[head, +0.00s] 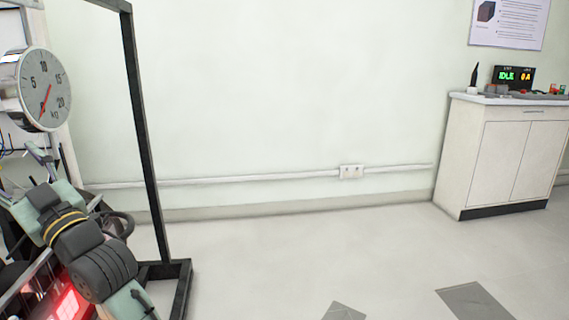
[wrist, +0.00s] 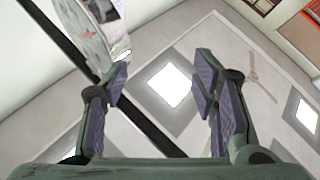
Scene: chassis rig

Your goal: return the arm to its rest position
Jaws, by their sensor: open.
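My gripper (wrist: 160,90) is open and empty in the wrist view, with its two dark fingers well apart. Between and beyond them are the ceiling and a bright square light panel (wrist: 170,84), so the gripper points upward. In the head view, green and black links of my arm fill the lower left corner. I cannot clearly make out the fingertips there. A round dial scale (head: 44,90) marked in kg hangs just above this part of the arm. Its edge also shows in the wrist view (wrist: 88,35), close to the left finger.
A black upright frame (head: 146,140) stands just right of my arm, with its foot on the floor. A white cabinet (head: 495,155) with an IDLE display (head: 514,77) on top stands at the far right. The floor (head: 270,255) between is mostly clear, with grey patches.

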